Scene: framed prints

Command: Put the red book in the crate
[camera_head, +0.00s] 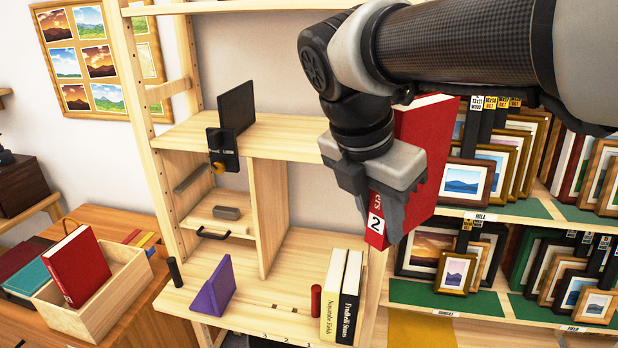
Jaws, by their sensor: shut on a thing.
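My gripper (384,205) is shut on a red book (428,140), held upright in the air in front of the shelving, right of centre. Its spine carries a white label with a 2, and the fingers hide part of the spine. The light wooden crate (113,297) stands on the table at the lower left, far to the left of my gripper. Another red book (77,266) leans tilted inside the crate, its upper part above the rim.
A purple bookend (214,288), a small red cylinder (315,300) and two upright books (341,296) stand on the lower wooden shelf. A shelf post (150,130) rises between crate and gripper. Framed prints (463,181) fill the racks at right.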

